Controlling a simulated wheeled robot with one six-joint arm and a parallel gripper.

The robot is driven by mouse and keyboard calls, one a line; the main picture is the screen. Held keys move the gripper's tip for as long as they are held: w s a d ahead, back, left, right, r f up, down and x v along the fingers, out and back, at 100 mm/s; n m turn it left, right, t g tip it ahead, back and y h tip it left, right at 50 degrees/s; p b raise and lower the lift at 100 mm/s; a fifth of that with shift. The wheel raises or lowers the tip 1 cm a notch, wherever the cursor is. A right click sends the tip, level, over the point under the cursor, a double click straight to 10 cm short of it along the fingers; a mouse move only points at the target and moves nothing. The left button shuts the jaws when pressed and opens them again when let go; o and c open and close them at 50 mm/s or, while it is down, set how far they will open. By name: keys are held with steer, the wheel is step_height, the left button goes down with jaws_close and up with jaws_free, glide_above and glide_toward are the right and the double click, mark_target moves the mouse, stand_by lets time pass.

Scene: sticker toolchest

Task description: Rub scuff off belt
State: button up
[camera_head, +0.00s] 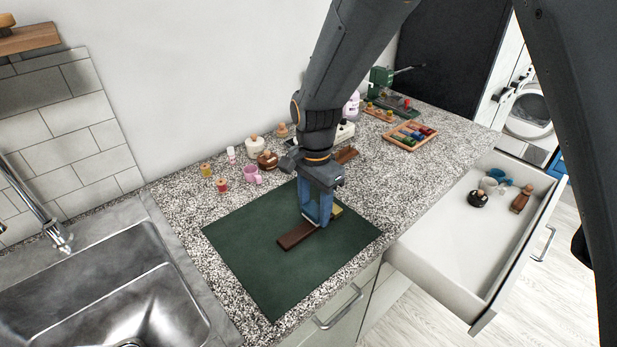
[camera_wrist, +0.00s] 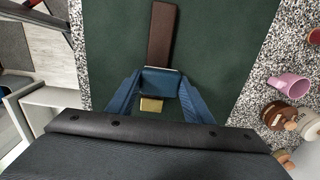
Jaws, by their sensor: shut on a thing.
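A dark brown leather strip, the belt, lies flat on the green mat (camera_head: 250,262); in the head view its near part (camera_head: 295,236) sticks out from under my gripper (camera_head: 317,218). It also shows in the wrist view (camera_wrist: 162,35), running away from my gripper. My blue fingers are shut on a dark blue block (camera_wrist: 161,82), held down at the belt's end; I cannot tell whether it touches the leather. A small yellow block (camera_head: 337,211) lies on the mat just behind the gripper, also seen in the wrist view (camera_wrist: 151,105). No scuff is visible; the block may hide it.
A pink mug (camera_head: 252,175), spools and jars stand along the wall behind the mat. A wooden tray (camera_head: 410,136) of coloured items is at the back right. An open drawer (camera_head: 450,245) juts out at right; a sink (camera_head: 110,285) is at left. The mat's left half is clear.

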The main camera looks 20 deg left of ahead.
steer(key=shift+w+a, duration=0.2)
steer(key=shift+a, duration=0.25)
steer(key=shift+w+r+p, duration=0.1)
steer(key=shift+r+p, duration=0.2)
steer(key=shift+p, duration=0.05)
steer(key=shift+w+r+p, duration=0.1)
steer(key=shift+r+p, duration=0.25)
steer(key=shift+r, duration=0.6)
steer(key=shift+s+r+p, duration=0.2)
steer(key=shift+r+p, duration=0.1)
steer(key=shift+r, duration=0.05)
steer(key=shift+a+r, duration=0.15)
steer(key=shift+r, duration=0.15)
steer(key=shift+r+p, duration=1.85)
steer(key=shift+r, duration=0.3)
